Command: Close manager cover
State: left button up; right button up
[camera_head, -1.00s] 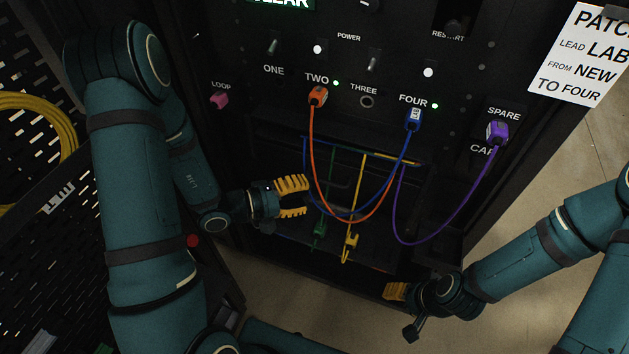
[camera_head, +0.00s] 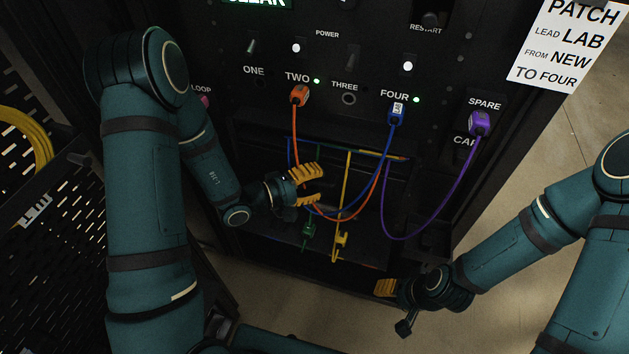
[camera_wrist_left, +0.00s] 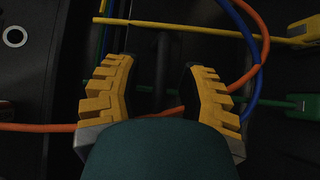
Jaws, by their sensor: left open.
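The cable manager is the dark recess below the ports, with a thin multicoloured strip (camera_head: 345,147) along its top. A dark panel (camera_head: 275,228) at its lower edge may be the cover; its outline is hard to make out. My left gripper (camera_head: 311,185) is open in front of the recess, at its left part, with the orange cable (camera_head: 295,135) passing behind it. In the left wrist view, a dark bar (camera_wrist_left: 161,72) shows between the open fingers (camera_wrist_left: 160,85); I cannot tell whether they touch it. My right gripper (camera_head: 384,288) is low at the right; its opening cannot be made out.
A blue cable (camera_head: 386,160) and the orange one loop across the recess. A purple cable (camera_head: 462,185) hangs at the right. Yellow (camera_head: 342,240) and green (camera_head: 309,231) plugs hang low. A paper sign (camera_head: 568,45) is at upper right. Open floor (camera_head: 480,265) shows at right.

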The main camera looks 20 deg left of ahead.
aim_at(314, 181)
pick_arm(q)
grip_shut()
notch_tip(314, 181, up, 7)
jog(key=shift+r+p, duration=0.1)
jog(key=shift+p, duration=1.1)
grip_release()
